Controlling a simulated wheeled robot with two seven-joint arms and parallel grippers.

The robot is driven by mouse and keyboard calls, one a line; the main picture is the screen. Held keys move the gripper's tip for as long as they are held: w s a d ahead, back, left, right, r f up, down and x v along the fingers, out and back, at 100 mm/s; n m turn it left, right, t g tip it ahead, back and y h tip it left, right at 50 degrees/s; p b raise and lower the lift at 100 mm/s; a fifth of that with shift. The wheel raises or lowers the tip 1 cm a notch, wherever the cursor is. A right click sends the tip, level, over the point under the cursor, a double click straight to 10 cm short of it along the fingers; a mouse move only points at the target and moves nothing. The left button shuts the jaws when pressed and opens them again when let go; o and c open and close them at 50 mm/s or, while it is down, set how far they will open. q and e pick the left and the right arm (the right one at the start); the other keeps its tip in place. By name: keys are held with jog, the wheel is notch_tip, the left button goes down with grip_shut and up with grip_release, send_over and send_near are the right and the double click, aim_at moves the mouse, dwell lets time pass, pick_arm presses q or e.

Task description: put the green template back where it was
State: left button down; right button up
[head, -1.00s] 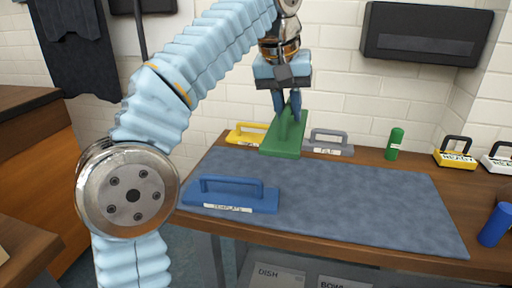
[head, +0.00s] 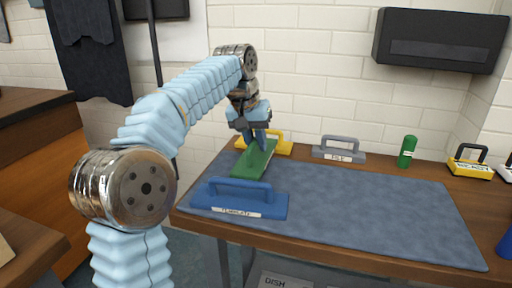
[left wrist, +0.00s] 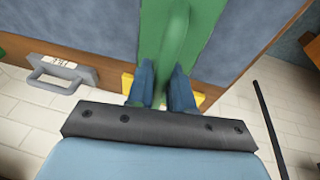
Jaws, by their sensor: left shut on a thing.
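The green template (head: 250,163) is a flat board with a handle on top. My left gripper (head: 256,143) is shut on its handle and holds it over the back left of the blue mat, between the yellow and blue templates. Whether its underside touches the mat, I cannot tell. In the left wrist view the green template (left wrist: 205,30) runs away from the fingers (left wrist: 162,85). My right gripper is not in view.
A blue template (head: 240,200) lies at the mat's (head: 370,205) front left. A yellow template (head: 277,144) and a grey one (head: 338,150) stand along the wall. The mat's middle and right are clear.

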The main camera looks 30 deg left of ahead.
pick_arm(q)
jog(key=shift+f, duration=0.35)
jog(key=shift+f, duration=0.1)
jog(key=shift+f, duration=0.4)
jog(key=c, duration=1)
grip_release()
jog(key=shift+r, duration=0.15)
jog(key=d+p+v, duration=0.1)
jog(key=p+v, duration=0.1)
jog(key=v, duration=1)
jog(key=shift+a+r, duration=0.25)
jog(key=shift+a, duration=0.3)
jog(key=shift+s, duration=0.15)
